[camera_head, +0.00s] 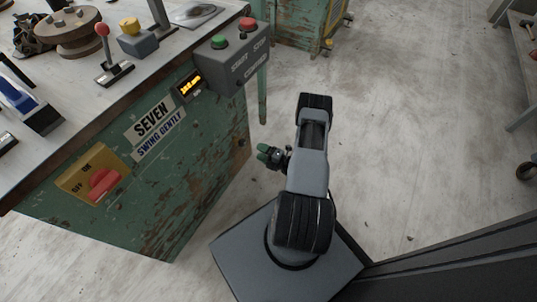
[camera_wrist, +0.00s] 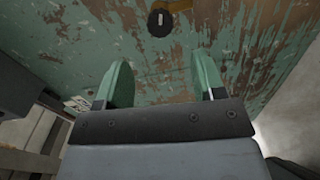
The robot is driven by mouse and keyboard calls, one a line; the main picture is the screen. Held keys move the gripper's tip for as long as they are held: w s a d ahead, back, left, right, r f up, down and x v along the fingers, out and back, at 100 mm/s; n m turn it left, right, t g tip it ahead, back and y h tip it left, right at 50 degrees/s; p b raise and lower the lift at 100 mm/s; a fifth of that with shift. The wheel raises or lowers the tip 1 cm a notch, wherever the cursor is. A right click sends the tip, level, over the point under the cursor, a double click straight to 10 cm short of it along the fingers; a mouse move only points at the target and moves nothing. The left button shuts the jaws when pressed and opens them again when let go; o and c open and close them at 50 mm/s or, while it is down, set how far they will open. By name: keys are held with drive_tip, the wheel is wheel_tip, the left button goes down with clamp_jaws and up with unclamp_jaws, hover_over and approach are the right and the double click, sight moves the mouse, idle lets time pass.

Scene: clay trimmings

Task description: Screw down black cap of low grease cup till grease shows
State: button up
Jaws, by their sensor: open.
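In the wrist view a round black cap (camera_wrist: 160,22) with a pale mark in its middle sits near the top edge, against a worn green panel. A brass-coloured piece (camera_wrist: 176,5) shows just above it, cut off by the frame; I take this to be the low grease cup. My gripper (camera_wrist: 163,76) is open, with its two green fingers apart and nothing between them. The cap lies beyond the fingertips, not touching them. In the head view my gripper (camera_head: 266,154) is right of the green bench front, and the cap is not visible. No grease can be made out.
Open concrete floor (camera_head: 420,150) lies to the right.

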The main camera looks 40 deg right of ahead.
drive_tip(key=shift+p+v, duration=0.3)
drive_tip(key=shift+v, duration=1.6)
